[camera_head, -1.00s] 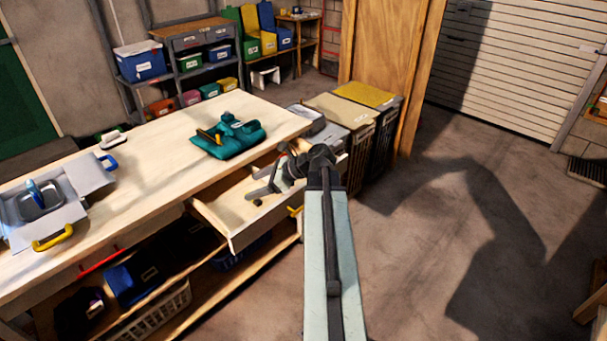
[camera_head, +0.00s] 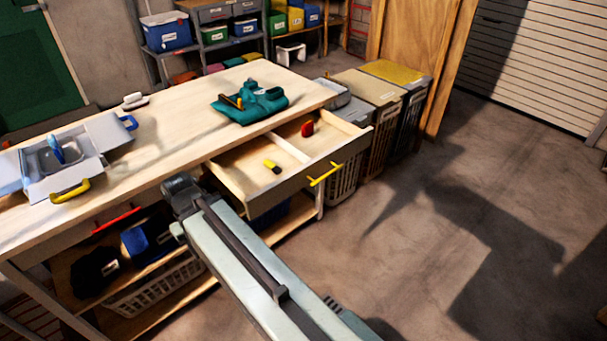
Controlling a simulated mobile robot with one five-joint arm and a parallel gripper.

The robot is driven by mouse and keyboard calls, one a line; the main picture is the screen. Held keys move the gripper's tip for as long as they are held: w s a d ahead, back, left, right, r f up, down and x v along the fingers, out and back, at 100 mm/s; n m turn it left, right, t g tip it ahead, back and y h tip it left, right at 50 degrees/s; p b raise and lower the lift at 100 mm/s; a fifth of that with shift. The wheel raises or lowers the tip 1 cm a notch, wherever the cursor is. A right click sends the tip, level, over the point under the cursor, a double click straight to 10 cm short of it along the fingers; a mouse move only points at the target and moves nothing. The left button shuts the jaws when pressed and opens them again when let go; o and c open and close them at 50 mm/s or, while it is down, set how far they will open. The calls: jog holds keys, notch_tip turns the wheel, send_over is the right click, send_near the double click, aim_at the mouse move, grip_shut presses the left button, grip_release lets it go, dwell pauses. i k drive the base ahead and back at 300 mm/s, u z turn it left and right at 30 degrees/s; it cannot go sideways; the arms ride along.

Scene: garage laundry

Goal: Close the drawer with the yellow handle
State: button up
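The drawer (camera_head: 262,205) stands pulled out from the wooden workbench (camera_head: 155,140). Its yellow handle (camera_head: 326,174) is a bar on the drawer's front, and nothing touches it. Inside, a divider separates a small yellow-and-black item (camera_head: 272,166) from a red item (camera_head: 307,129). My arm reaches up from the bottom of the view, and its dark wrist end is left of the drawer, by the bench's front edge. My gripper's fingers do not show; they are hidden beyond the wrist.
A red handle (camera_head: 116,220) marks another bench front, which looks shut. A teal cloth-like item (camera_head: 250,103) and an open grey box (camera_head: 65,160) lie on the bench top. Hampers (camera_head: 368,88) stand close behind the drawer's right end. The floor at right is clear.

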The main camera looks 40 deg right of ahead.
aim_at(302, 162)
jog(key=k, duration=0.5)
jog(key=z, duration=3.55)
jog(key=k, duration=1.75)
jog(key=u, duration=1.55)
jog(key=i, duration=1)
